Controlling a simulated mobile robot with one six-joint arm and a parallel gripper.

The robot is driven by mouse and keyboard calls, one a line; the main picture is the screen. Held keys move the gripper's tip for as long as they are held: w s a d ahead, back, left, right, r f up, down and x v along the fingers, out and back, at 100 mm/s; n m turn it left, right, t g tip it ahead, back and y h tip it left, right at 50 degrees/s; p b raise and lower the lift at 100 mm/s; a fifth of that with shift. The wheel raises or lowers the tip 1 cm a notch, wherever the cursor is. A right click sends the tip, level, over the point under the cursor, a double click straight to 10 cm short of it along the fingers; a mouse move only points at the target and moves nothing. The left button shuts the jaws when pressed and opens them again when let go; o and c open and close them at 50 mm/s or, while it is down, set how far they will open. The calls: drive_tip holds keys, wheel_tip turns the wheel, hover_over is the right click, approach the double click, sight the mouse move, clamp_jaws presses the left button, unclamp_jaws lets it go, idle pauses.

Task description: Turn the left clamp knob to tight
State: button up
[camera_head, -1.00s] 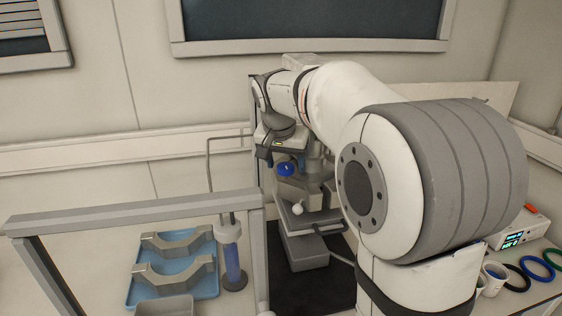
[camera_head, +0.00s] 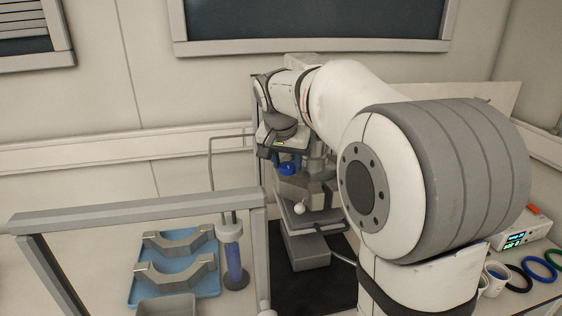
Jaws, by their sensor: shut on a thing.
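The blue knob (camera_head: 290,169) sits on the upper part of the grey reactor stand, just left of my arm. My gripper (camera_head: 287,162) is at the knob from above, pointing down, with its fingers shut on it. The fingers and my wrist cover the knob's top, and any pointer or mark on it is too small to read. A second clamp knob cannot be made out; my arm hides the right side of the reactor.
A white ball-ended handle (camera_head: 299,209) sticks out below the knob. A grey frame rail (camera_head: 140,212) runs across the front left. Behind it are a blue tray (camera_head: 205,287) with grey half-rings and a blue cylinder (camera_head: 233,262). Coloured rings and a lit meter (camera_head: 520,238) stand at right.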

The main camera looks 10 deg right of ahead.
drive_tip(key=shift+w+m, duration=0.1)
drive_tip(key=shift+m, duration=0.2)
drive_tip(key=m+g+h, duration=0.1)
drive_tip(key=m, duration=0.2)
drive_tip(key=shift+m, duration=0.4)
drive_tip(key=m+g, duration=0.1)
drive_tip(key=m, duration=0.1)
drive_tip(key=m+g+h, duration=0.1)
drive_tip(key=m, duration=0.2)
drive_tip(key=shift+w+r+m, duration=0.15)
drive_tip(key=shift+w+m, duration=0.05)
drive_tip(key=shift+m, duration=0.1)
drive_tip(key=m+g+p, duration=0.2)
drive_tip(key=m, duration=0.3)
drive_tip(key=shift+w+m+g+p, duration=0.1)
drive_tip(key=shift+m+g+p, duration=0.75)
drive_tip(key=shift+m, duration=1.25)
drive_tip(key=shift+y, duration=0.3)
drive_tip(key=o, duration=1)
drive_tip(key=shift+c, duration=0.2)
